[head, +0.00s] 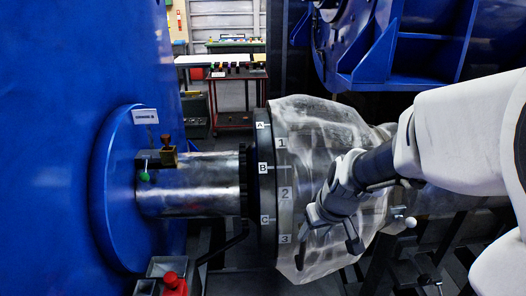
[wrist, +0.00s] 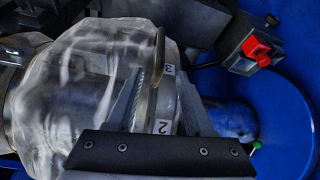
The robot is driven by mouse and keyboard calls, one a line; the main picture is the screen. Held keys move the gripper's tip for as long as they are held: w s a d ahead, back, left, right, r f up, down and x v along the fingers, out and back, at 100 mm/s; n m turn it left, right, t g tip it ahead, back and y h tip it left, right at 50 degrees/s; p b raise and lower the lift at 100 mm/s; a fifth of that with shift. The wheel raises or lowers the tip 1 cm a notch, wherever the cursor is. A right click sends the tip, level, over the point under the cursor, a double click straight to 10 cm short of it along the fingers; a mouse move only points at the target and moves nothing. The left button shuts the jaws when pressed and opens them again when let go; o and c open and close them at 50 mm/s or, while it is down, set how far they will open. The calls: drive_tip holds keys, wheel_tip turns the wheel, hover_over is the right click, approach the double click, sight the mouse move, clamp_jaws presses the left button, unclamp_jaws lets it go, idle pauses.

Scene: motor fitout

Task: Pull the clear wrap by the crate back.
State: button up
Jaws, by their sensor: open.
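The clear wrap (head: 312,118) is a crinkled, see-through sheet bunched around the round metal coupling, to the right of its labelled rim. In the wrist view the wrap (wrist: 62,95) fills the left side. My gripper (head: 332,232) is in front of the wrap's lower part, near the label 3. In the wrist view my gripper (wrist: 160,95) is open, its fingers on either side of the rim near the labels 2 and 3. I cannot tell whether the fingers touch the wrap. No crate can be made out for certain.
The metal coupling (head: 265,190) joins a shiny shaft (head: 190,190) running into a large blue housing (head: 70,150). A red part (head: 174,284) sits in a grey box at lower left. Blue machinery (head: 430,50) stands at upper right. A cart (head: 235,118) stands behind.

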sight(301, 251)
drive_tip(key=b+x, duration=0.3)
drive_tip(key=x, duration=1.1)
drive_tip(key=shift+b, duration=0.4)
drive_tip(key=shift+c, duration=0.2)
drive_tip(key=shift+s, duration=0.1)
clamp_jaws()
idle(0.3)
